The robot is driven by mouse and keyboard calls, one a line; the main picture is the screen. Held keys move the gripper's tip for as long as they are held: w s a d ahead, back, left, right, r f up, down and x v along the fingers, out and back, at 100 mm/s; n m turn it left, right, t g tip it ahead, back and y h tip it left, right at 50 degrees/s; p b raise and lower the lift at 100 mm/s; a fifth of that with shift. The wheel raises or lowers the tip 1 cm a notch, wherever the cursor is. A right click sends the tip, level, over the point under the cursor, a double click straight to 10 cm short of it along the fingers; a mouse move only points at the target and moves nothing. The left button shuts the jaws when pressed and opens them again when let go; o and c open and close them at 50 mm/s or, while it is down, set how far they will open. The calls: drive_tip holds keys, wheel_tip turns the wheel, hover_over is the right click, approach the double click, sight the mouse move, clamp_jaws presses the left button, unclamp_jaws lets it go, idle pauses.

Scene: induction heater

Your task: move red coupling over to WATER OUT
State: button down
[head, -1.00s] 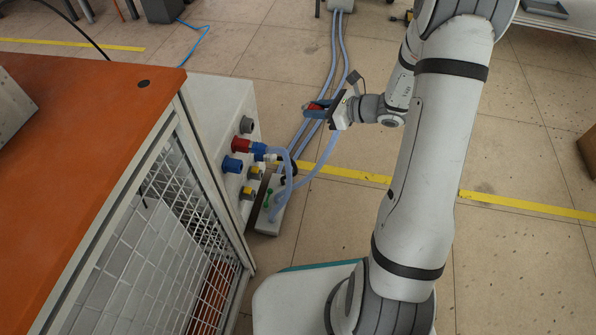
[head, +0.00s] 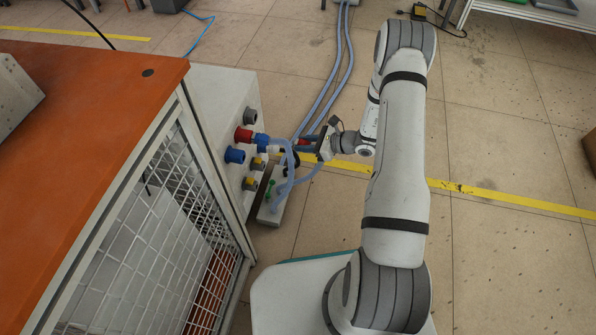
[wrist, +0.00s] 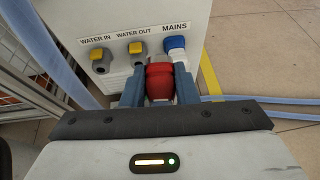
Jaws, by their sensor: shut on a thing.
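The red coupling (wrist: 160,82) sits between the two blue-grey fingers of my gripper (wrist: 160,76) in the wrist view; the gripper is shut on it. Beyond it is the pale panel (wrist: 180,18). The WATER OUT fitting (wrist: 137,50), yellow and grey, is just left of and above the coupling in that picture. In the head view my gripper (head: 305,144) is to the right of the panel (head: 220,95), apart from its face, with a little red showing between the fingers. Whether the coupling touches any fitting is hidden.
The WATER IN fitting (wrist: 100,60) is farther left, and a blue MAINS plug (wrist: 175,47) is just right. Pale blue hoses (head: 335,85) run along the floor and loop near the panel. An orange-topped bench (head: 90,110) with mesh sides stands left.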

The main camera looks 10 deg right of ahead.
drive_tip(key=s+a+f+n, duration=0.1)
drive_tip(key=s+a+f, duration=0.2)
drive_tip(key=f, duration=0.8)
drive_tip(key=w+a, duration=0.2)
drive_tip(key=a, duration=0.5)
drive_tip(key=shift+w+g, duration=0.25)
drive_tip(key=shift+g, duration=0.15)
drive_tip(key=shift+w+a+f+b, duration=0.1)
drive_tip(key=shift+w+a+b, duration=0.15)
drive_tip(key=shift+a+b, duration=0.4)
idle(1.7)
drive_tip(key=c, duration=1.1)
unclamp_jaws()
drive_tip(key=shift+o, duration=0.2)
